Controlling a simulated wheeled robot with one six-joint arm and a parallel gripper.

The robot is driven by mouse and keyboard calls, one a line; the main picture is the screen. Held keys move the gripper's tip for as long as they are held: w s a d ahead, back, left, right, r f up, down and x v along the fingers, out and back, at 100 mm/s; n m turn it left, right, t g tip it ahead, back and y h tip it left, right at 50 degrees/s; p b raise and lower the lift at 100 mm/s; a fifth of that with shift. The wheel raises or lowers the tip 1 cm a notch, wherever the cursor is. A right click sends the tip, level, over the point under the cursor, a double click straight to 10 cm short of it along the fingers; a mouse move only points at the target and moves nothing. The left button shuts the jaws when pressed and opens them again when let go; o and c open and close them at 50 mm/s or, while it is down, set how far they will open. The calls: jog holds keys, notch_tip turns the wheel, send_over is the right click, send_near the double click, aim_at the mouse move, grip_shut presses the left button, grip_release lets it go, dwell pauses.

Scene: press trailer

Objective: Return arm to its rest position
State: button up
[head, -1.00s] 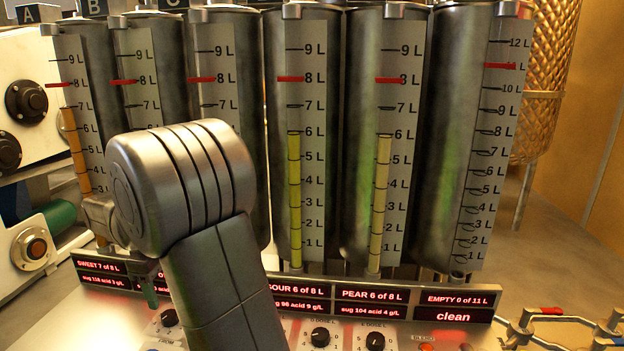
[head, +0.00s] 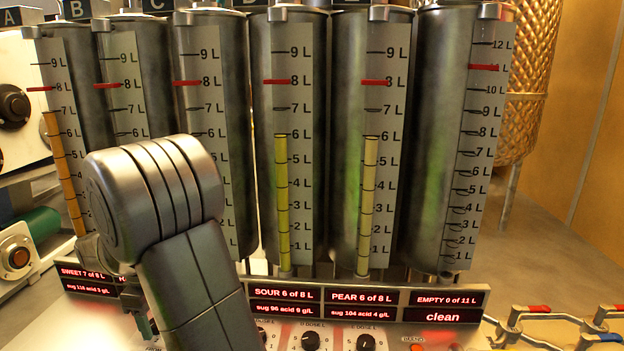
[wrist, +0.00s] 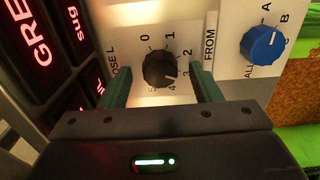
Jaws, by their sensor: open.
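My gripper (wrist: 160,72) is open in the wrist view, with one dark green finger on each side of a black dose knob (wrist: 160,70) on the white panel. I see no finger touching the knob; how far they stand from the panel is unclear. In the head view my grey arm is bent in the lower left, in front of the tanks. It hides part of the panel, and only a bit of green finger (head: 146,326) shows beside it.
A blue FROM selector knob (wrist: 262,43) sits right of the gripper in the wrist view. A row of steel tanks (head: 437,150) with level scales stands behind the panel. Red-lit displays (head: 447,298) run below them.

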notch_tip(320, 180, up, 13)
notch_tip(320, 180, down, 14)
jog(key=shift+r, duration=0.15)
jog(key=shift+n+b, duration=0.35)
jog(key=shift+n, duration=0.05)
jog(key=n+b, duration=0.1)
jog(key=n, duration=0.2)
jog(key=shift+b, duration=0.35)
jog(key=n+b, duration=0.3)
jog(key=n, duration=0.1)
jog(key=shift+n, duration=0.4)
jog(key=shift+r+n, duration=0.3)
notch_tip(320, 180, up, 13)
jog(key=p, duration=0.2)
